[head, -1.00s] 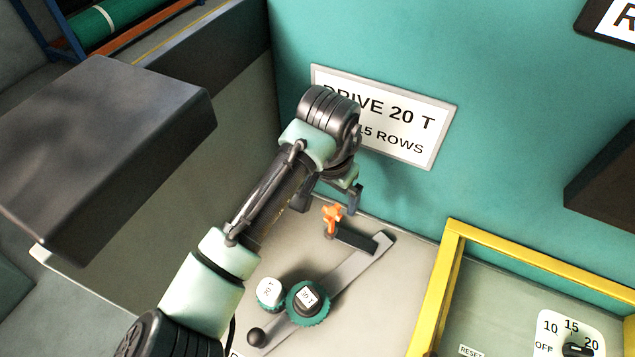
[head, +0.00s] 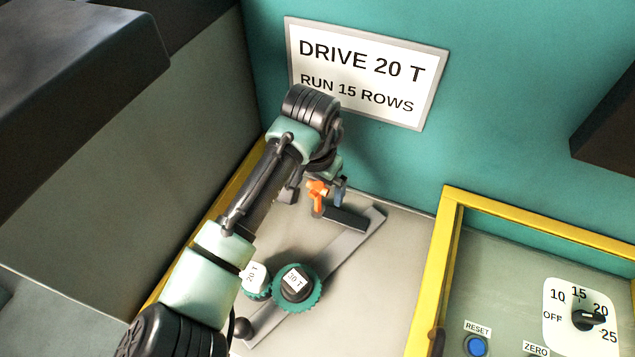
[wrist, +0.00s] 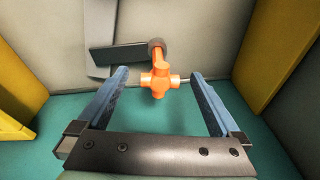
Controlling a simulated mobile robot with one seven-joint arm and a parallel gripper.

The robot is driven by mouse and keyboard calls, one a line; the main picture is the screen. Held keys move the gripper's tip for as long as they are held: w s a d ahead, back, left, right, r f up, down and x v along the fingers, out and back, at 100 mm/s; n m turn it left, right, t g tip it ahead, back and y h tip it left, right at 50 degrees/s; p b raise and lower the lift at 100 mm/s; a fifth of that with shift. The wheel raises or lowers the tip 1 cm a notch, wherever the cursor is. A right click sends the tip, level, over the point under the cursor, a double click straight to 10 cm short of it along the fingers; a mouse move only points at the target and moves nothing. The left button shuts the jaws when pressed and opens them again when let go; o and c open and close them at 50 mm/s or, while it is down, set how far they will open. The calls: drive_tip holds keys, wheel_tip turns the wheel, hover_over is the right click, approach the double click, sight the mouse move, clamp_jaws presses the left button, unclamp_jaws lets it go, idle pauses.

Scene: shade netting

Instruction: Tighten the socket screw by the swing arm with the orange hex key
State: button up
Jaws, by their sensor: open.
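The orange hex key (head: 318,188) stands upright near the far end of the grey swing arm (head: 345,250), beside a dark bar. In the wrist view the orange key (wrist: 159,80) has a cross-shaped grip, and its shaft runs to a dark round piece (wrist: 156,44), perhaps the screw head. The screw's socket is hidden. My gripper (wrist: 160,76) is open, with one blue finger on each side of the key's grip. A gap shows at the left finger; a thin pale rod reaches towards the right finger, and I cannot tell if they touch.
A green gear marked 30 T (head: 298,288) sits on the swing arm, with a white piece marked 20 T (head: 256,281) beside it. A yellow frame (head: 440,260) surrounds the control panel at right. A teal wall carries a DRIVE 20 T sign (head: 362,70).

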drive_tip(key=shift+p, duration=0.3)
idle(0.5)
clamp_jaws()
idle(0.4)
drive_tip(key=m, duration=0.4)
drive_tip(key=shift+f+h, duration=0.1)
drive_tip(key=shift+h, duration=0.3)
drive_tip(key=m+g+b, duration=0.1)
drive_tip(key=m, duration=0.3)
drive_tip(key=shift+m+h, duration=0.3)
drive_tip(key=shift+m, duration=0.1)
drive_tip(key=m+g+b, duration=0.1)
drive_tip(key=m+b, duration=0.1)
drive_tip(key=m, duration=0.3)
drive_tip(key=shift+f, duration=0.1)
drive_tip(key=shift+m+g+h+b, duration=0.35)
drive_tip(key=shift+m+b, duration=0.55)
drive_tip(key=shift+m, duration=1.2)
